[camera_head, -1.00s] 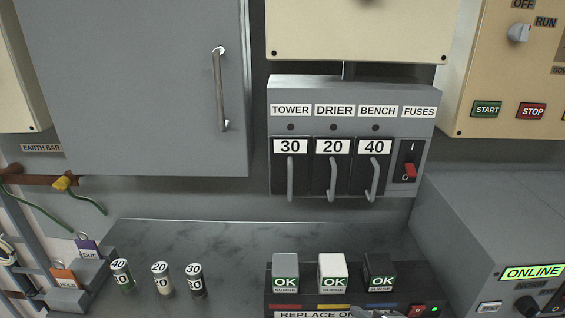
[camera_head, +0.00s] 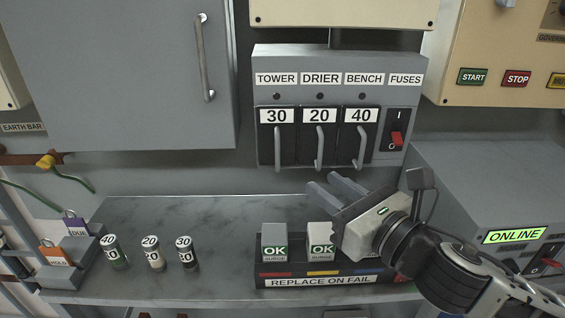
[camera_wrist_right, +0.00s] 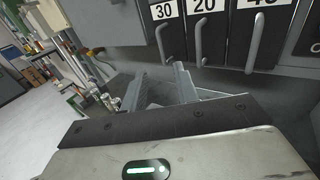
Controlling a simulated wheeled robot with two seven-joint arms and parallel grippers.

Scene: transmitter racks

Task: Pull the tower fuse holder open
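The tower fuse holder (camera_head: 273,137) is the leftmost of three black holders in the grey fuse box, under the TOWER label and marked 30. Its grey handle (camera_head: 277,152) hangs down its front, and the holder looks shut. In the right wrist view the handle (camera_wrist_right: 166,44) is just beyond the fingers. My right gripper (camera_head: 328,187) is open and empty, below and to the right of the tower handle, with its fingers pointing up and left. It also shows in the right wrist view (camera_wrist_right: 160,85). My left gripper is not in view.
The drier holder (camera_head: 319,139) and bench holder (camera_head: 360,139) sit beside it, with a red-tipped switch (camera_head: 396,138) to their right. Three fuse cartridges (camera_head: 150,253) stand on the bench (camera_head: 210,225). A surge block tray (camera_head: 300,270) lies below my gripper.

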